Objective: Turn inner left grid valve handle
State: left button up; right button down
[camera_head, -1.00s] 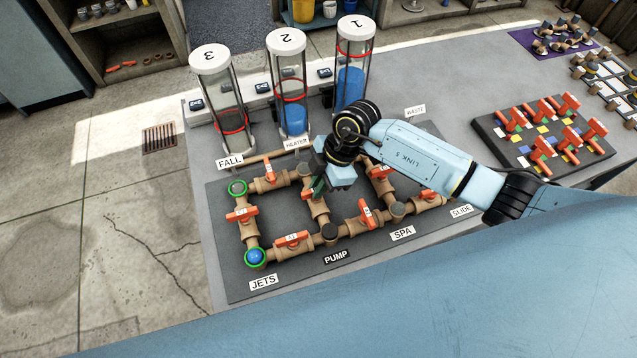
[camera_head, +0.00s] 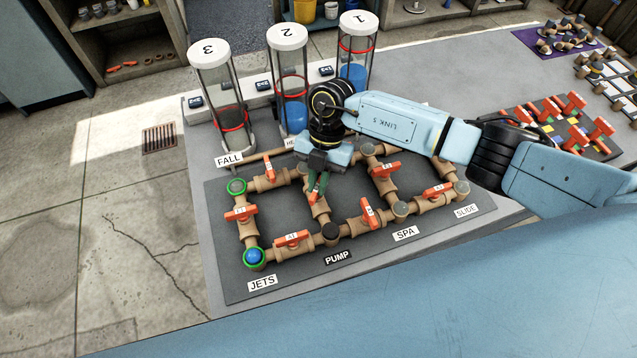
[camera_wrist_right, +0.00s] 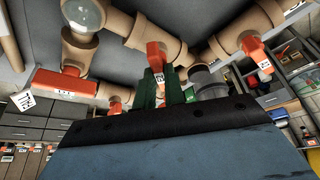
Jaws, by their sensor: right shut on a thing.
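The valve grid is brown pipework on a dark board (camera_head: 450,222), with orange handles on its valves. The inner left valve (camera_head: 319,208) is on the short pipe rising from the PUMP junction. My right gripper (camera_head: 317,186) reaches down over it from above, its green fingers closed around the orange handle. In the right wrist view, the handle (camera_wrist_right: 165,74) shows between the green fingers (camera_wrist_right: 162,90). The gripper body hides part of the handle and the upper end of its pipe. My left gripper is in no view.
Neighbouring orange handles stand close: upper left (camera_head: 269,168), lower middle (camera_head: 367,207) and inner right (camera_head: 384,169). Three clear tanks (camera_head: 292,95) with red rings stand behind the board. A second board of orange handles (camera_head: 545,125) lies to the right.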

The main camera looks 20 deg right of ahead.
jog(key=n+b, duration=0.1)
jog(key=n, duration=0.1)
jog(key=n+h+b, duration=0.1)
jog(key=n, duration=0.1)
jog(key=shift+w+a+n+g+h, duration=0.1)
jog(key=shift+w+n+g+h, duration=0.05)
jog(key=shift+n+g+h, duration=0.15)
jog(key=shift+a+n+h+b, duration=0.1)
jog(key=shift+n+h+b, duration=0.5)
jog(key=shift+n+b, duration=0.85)
jog(key=shift+n, duration=0.45)
jog(key=c, duration=1.5)
grip_release()
jog(key=b+v, duration=0.1)
jog(key=v, duration=1.2)
jog(key=shift+w+a+r, duration=0.15)
